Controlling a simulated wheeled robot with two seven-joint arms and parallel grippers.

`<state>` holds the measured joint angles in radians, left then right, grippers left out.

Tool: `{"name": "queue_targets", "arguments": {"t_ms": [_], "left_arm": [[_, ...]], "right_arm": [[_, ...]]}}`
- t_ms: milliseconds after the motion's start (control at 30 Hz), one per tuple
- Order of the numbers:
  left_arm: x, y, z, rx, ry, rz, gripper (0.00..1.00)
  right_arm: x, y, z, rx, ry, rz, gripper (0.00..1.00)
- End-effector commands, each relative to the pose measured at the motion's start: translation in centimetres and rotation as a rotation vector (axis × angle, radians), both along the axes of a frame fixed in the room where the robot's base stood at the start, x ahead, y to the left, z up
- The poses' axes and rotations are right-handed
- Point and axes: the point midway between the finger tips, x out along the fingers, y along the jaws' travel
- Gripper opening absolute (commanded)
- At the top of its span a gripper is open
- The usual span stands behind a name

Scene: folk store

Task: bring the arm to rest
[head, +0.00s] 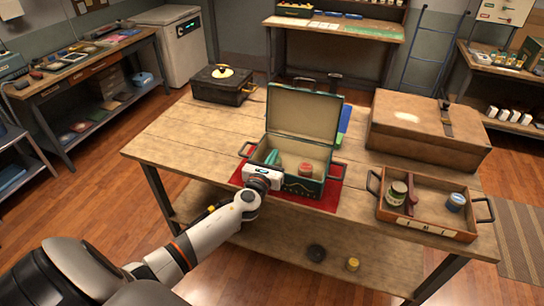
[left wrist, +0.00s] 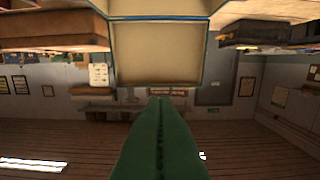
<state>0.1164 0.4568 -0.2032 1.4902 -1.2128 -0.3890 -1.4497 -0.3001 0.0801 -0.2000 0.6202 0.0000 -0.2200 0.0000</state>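My left arm (head: 205,235) reaches in from the lower left of the head view. Its white left gripper (head: 275,161) is at the front left of the open green box (head: 304,187), with the fingers over the box opening. In the left wrist view the green fingers (left wrist: 160,135) lie together along a dark seam, with nothing visible between them. The raised lid (left wrist: 157,52) stands ahead of them, seen upside down. A red-topped jar (head: 306,172) shows inside the box. My right gripper is in neither view.
The box stands on a red mat (head: 328,201) on the wooden table (head: 185,135). A wooden tray (head: 428,223) with jars and a closed brown case (head: 418,132) are to the right. A black case (head: 222,88) is at the back left. The table's left side is clear.

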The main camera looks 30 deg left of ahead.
Motion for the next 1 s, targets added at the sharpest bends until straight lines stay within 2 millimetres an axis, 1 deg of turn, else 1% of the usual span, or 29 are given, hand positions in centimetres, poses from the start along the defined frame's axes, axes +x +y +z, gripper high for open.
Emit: {"name": "queue_targets", "arguments": {"t_ms": [33, 167, 600, 667, 733, 767, 833, 867, 900, 967, 1000], "left_arm": [[-0.4, -0.1, 0.1, 0.0, 0.0, 0.0, 0.0], [-0.7, -0.1, 0.1, 0.0, -0.001, 0.0, 0.0], [-0.7, -0.1, 0.0, 0.0, -0.001, 0.0, 0.0], [-0.7, -0.1, -0.3, -0.008, 0.003, 0.001, 0.0], [-1.0, -0.1, -1.6, -0.047, 0.019, 0.005, 0.0], [-1.2, -0.1, -2.6, -0.076, 0.031, 0.009, 0.0], [-2.0, 0.0, -5.9, -0.18, 0.07, 0.025, 0.0], [-2.5, 0.0, -7.7, -0.238, 0.091, 0.036, 0.0], [-3.3, 0.0, -10.5, -0.326, 0.123, 0.056, 0.0], [-4.9, -0.2, -14.8, -0.473, 0.169, 0.096, 0.0], [-6.1, -0.4, -17.7, -0.576, 0.2, 0.129, 0.0]], "right_arm": [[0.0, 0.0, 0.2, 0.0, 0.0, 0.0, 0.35], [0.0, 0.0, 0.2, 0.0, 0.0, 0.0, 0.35], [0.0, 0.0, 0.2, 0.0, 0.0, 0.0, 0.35], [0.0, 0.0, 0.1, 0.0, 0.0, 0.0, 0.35], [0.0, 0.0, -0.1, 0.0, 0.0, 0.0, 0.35], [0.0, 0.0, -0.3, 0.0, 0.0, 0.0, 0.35], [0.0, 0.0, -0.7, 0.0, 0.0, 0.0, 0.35], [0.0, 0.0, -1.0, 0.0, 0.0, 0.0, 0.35], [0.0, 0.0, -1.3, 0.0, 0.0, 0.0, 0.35], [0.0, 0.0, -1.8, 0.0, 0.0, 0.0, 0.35], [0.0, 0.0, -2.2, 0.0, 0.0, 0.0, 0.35]]}}
